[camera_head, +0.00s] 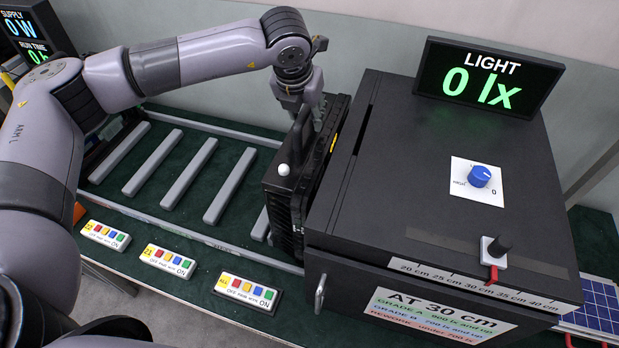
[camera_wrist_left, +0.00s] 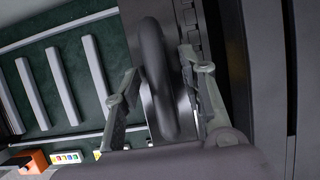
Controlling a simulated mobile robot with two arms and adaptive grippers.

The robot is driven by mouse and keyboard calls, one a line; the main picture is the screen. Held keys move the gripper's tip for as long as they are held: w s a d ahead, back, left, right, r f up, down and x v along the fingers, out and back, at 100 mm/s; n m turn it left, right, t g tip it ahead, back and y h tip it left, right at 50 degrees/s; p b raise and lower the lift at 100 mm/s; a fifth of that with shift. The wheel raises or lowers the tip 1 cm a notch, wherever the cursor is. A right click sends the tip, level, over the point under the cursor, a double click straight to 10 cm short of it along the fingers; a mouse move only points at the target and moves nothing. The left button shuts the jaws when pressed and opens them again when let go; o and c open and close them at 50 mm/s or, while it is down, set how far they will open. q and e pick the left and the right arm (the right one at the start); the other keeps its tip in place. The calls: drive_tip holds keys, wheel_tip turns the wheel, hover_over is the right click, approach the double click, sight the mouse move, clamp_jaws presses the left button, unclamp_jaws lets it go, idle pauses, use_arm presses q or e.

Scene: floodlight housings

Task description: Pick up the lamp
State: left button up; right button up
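The lamp is a black finned floodlight housing (camera_head: 283,205) with a small white knob on top. It stands upright on the green bench against the left side of the big black box. My left gripper (camera_head: 305,112) is above it, pointing down at its top. In the left wrist view, a dark rounded handle (camera_wrist_left: 157,75) lies between the two fingers of the left gripper (camera_wrist_left: 165,85). The fingers look spread, with a gap at the left finger, so I see no firm grip. The lamp's underside is hidden. My right gripper is not in view.
The black box (camera_head: 400,190) carries a light display (camera_head: 485,78) reading 0 lx and a blue dial (camera_head: 479,176). Grey slats (camera_head: 188,172) lie on the bench left of the lamp, with no lamps on them. Switch panels (camera_head: 247,293) line the front edge.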

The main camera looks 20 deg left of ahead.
use_arm(q)
clamp_jaws()
idle(0.8)
drive_tip(key=shift+w+r, duration=0.2)
drive_tip(key=shift+r, duration=0.15)
drive_tip(key=shift+w+f, duration=0.1)
